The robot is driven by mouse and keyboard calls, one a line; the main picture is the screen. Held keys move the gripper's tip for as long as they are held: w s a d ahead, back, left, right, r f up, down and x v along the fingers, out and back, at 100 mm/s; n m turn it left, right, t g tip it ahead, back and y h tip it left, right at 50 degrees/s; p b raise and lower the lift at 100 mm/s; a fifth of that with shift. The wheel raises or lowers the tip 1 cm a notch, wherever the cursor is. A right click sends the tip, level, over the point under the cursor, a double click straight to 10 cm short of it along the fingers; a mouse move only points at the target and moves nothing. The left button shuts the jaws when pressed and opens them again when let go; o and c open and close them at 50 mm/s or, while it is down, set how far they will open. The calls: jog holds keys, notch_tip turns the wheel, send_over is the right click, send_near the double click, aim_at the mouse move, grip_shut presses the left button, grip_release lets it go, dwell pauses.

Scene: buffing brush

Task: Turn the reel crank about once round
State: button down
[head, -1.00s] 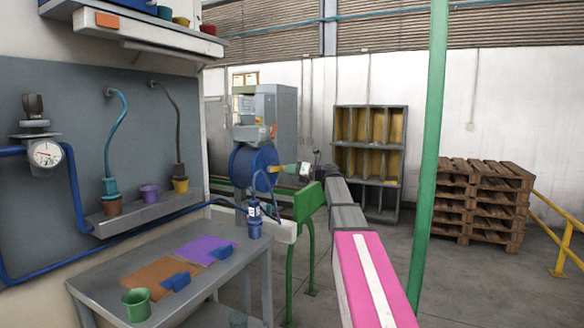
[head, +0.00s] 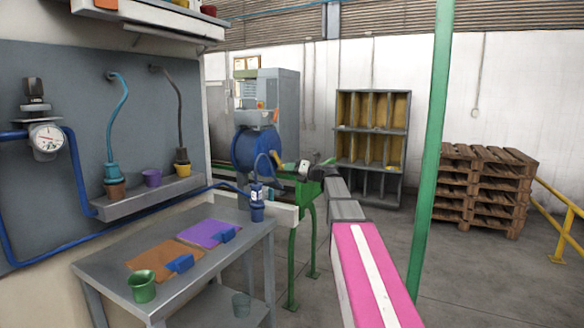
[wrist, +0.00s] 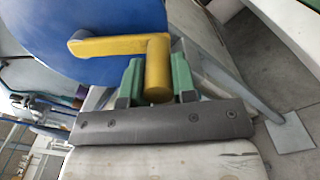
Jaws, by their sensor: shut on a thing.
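The blue reel (head: 256,149) stands beyond the far end of the metal table, and it fills the upper left of the wrist view (wrist: 110,22). Its yellow crank (wrist: 100,45) has an arm reaching left across the reel face and a thick round handle (wrist: 157,72). My gripper (wrist: 157,82) is shut on that handle, with a green finger on each side of it. In the head view the crank (head: 288,166) shows small at the reel's right side, and my gripper (head: 305,168) meets it there. The far end of the crank arm lies against the blue face.
A grey metal table (head: 205,262) holds an orange mat (head: 152,262), a purple mat (head: 208,232) and a green cup (head: 142,286). Open floor lies before the pallets (head: 488,188).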

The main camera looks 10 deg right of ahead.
jog(key=shift+s+a+f+m, duration=0.2)
jog(key=shift+s+a+m, duration=0.35)
jog(key=shift+m, duration=0.4)
jog(key=shift+s+a+f+m, duration=0.3)
jog(key=shift+s+m, duration=0.4)
jog(key=shift+m, duration=0.3)
jog(key=shift+s+a+f+m, duration=0.15)
jog(key=shift+s+a+m, duration=0.4)
jog(key=shift+m, duration=0.4)
jog(key=shift+s, duration=0.1)
jog(key=c, duration=0.9)
grip_release()
jog(key=v, duration=1)
jog(key=shift+s+d, duration=0.25)
jog(key=shift+d, duration=0.05)
